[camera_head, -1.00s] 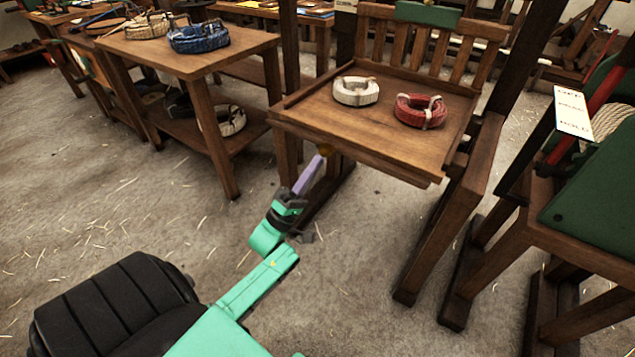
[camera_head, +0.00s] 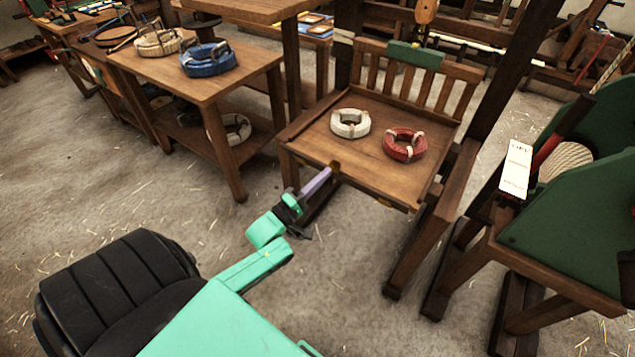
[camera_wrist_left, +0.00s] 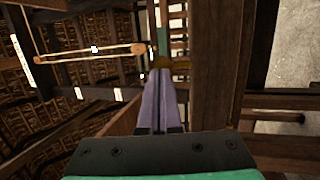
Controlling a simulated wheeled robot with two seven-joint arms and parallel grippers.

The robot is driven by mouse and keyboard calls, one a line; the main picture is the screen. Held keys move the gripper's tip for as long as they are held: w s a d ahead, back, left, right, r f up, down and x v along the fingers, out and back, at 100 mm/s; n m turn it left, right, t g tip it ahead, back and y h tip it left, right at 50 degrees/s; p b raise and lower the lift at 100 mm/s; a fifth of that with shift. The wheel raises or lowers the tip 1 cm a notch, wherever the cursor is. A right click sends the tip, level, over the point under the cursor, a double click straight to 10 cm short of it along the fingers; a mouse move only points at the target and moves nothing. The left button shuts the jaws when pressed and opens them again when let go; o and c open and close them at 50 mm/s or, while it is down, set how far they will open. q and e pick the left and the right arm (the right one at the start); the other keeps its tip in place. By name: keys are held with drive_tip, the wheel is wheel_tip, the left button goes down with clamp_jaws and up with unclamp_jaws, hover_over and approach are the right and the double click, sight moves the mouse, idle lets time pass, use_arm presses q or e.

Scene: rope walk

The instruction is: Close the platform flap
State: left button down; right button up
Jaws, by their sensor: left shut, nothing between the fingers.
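A wooden platform (camera_head: 376,154) stands ahead, with a white coil (camera_head: 350,123) and a red coil (camera_head: 405,144) on it. A slatted wooden panel (camera_head: 463,98) with a green block (camera_head: 416,54) stands upright at its back. Which board is the flap I cannot tell for certain. My left gripper (camera_head: 328,173) is shut and empty, its purple fingers pointing up at the platform's front edge, by a small brass-coloured knob (camera_head: 335,164). In the left wrist view the closed fingertips (camera_wrist_left: 160,76) are at or close to a brass-coloured part (camera_wrist_left: 181,63); contact is unclear. My right gripper is not in view.
A wooden table (camera_head: 190,73) with a blue coil (camera_head: 208,59) and a pale coil stands at the left. A green-sided wooden stand (camera_head: 575,230) with a white label (camera_head: 516,168) is at the right. Bare floor lies in front of the platform.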

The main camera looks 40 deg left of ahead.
use_arm(q)
drive_tip(key=w+r+g+p, duration=0.1)
drive_tip(key=w+p, duration=0.1)
drive_tip(key=p, duration=0.1)
drive_tip(key=w+r+g+p, duration=0.2)
drive_tip(key=p, duration=0.1)
drive_tip(key=shift+r+n+g+y, duration=0.2)
drive_tip(key=shift+n+g+y, duration=0.1)
drive_tip(key=shift+n, duration=0.1)
drive_tip(key=shift+w+a+p, duration=0.1)
drive_tip(key=shift+w+p, duration=0.4)
drive_tip(key=shift+w, duration=0.3)
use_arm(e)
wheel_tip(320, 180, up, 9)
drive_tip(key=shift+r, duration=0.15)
use_arm(q)
drive_tip(key=shift+r, duration=0.15)
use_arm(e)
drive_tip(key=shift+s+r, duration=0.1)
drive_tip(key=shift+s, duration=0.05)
